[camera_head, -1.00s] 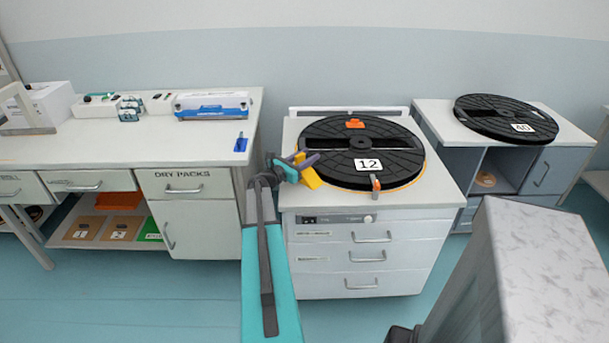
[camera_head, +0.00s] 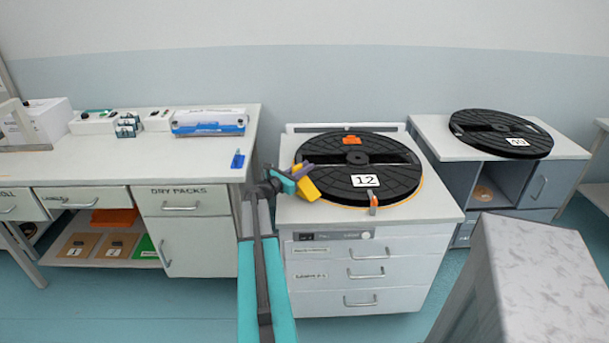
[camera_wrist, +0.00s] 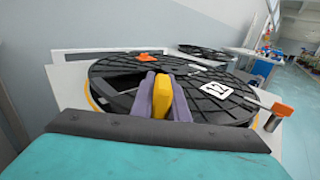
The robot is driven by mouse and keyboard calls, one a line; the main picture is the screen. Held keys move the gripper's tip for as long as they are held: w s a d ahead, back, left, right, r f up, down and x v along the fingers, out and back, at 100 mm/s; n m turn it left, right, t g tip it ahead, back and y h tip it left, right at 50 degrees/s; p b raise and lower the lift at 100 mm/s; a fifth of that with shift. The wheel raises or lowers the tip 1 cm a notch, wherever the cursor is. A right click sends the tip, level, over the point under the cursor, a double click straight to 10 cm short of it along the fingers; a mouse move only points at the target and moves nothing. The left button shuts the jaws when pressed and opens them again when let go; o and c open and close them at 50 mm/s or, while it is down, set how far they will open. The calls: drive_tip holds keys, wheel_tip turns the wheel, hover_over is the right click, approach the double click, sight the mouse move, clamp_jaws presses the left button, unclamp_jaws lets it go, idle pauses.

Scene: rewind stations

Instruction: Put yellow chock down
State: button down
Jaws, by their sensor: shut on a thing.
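The yellow chock (camera_head: 308,189) is between the fingers of my gripper (camera_head: 297,175), at the left edge of the black reel marked 12 (camera_head: 397,180). In the wrist view the chock (camera_wrist: 163,97) stands upright between the purple-grey fingers (camera_wrist: 158,100), with the reel (camera_wrist: 115,75) behind it. My gripper is shut on the chock. I cannot tell whether the chock touches the reel or the cabinet top. An orange block (camera_head: 352,140) lies on the far side of the reel. An orange-tipped post (camera_head: 374,202) stands at its near edge.
The white drawer cabinet (camera_head: 437,212) under the reel has some bare top at its front. A bench (camera_head: 200,155) with boxes and a blue clip (camera_head: 238,159) stands to the left. A second reel (camera_head: 480,128) is at the right. A grey marbled block (camera_head: 535,270) rises at front right.

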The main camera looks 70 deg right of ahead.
drive_tip(key=shift+r, duration=0.75)
drive_tip(key=s+a+b, duration=0.1)
drive_tip(key=s+a, duration=0.2)
drive_tip(key=a, duration=0.4)
drive_tip(key=s+a+r+b, duration=0.1)
drive_tip(key=s+a, duration=0.2)
drive_tip(key=a, duration=0.5)
drive_tip(key=shift+r, duration=0.1)
drive_tip(key=shift+w, duration=0.15)
